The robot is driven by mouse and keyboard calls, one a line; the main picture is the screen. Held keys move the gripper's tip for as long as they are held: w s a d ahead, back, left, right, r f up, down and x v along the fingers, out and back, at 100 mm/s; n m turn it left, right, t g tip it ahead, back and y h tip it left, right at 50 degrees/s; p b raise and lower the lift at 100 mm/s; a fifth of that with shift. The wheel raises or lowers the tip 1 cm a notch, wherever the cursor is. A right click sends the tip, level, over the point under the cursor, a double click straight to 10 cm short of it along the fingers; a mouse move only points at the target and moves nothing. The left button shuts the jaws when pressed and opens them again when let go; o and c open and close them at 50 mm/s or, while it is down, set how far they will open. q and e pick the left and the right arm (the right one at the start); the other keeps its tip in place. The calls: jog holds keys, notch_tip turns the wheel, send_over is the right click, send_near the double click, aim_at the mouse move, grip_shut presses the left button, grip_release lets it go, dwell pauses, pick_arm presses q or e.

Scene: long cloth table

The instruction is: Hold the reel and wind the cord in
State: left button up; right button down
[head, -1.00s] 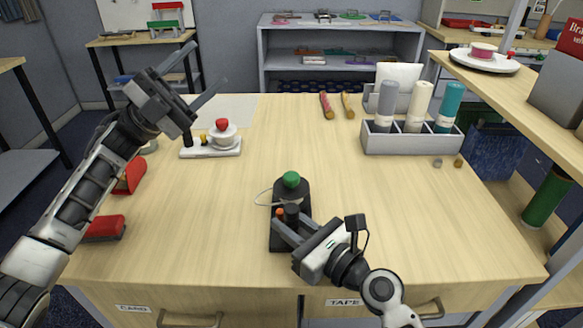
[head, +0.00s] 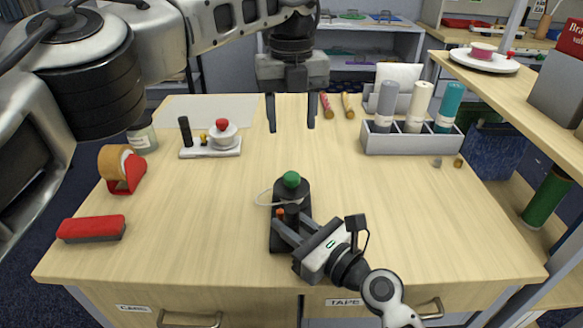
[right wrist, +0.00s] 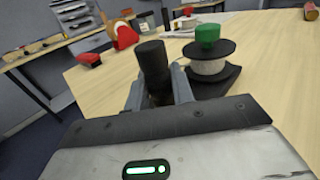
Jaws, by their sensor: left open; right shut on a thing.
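The reel with a green knob (head: 291,180) stands on a dark base at the front middle of the table; in the right wrist view, pale cord (right wrist: 207,67) is wound on its drum. A thin pale loop of cord (head: 262,198) sticks out to its left. My right gripper (head: 290,223) is shut on the black upright handle (right wrist: 152,62) at the near end of the base. My left gripper (head: 291,118) is open and empty, pointing down above the table beyond the reel. A second, white reel with a red knob (head: 222,125) stands farther back left.
A red tape dispenser (head: 122,172) and a red-topped block (head: 91,229) lie at left. A grey rack with rolls (head: 410,144) stands at back right, with two small knobs (head: 437,162) before it. Two sticks (head: 327,106) lie at the back. Table right of the reel is clear.

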aim_at(291, 175)
pick_arm(q)
notch_tip(291, 175, down, 12)
jog(key=shift+r, duration=0.1)
dwell(0.4)
jog(key=c, duration=1)
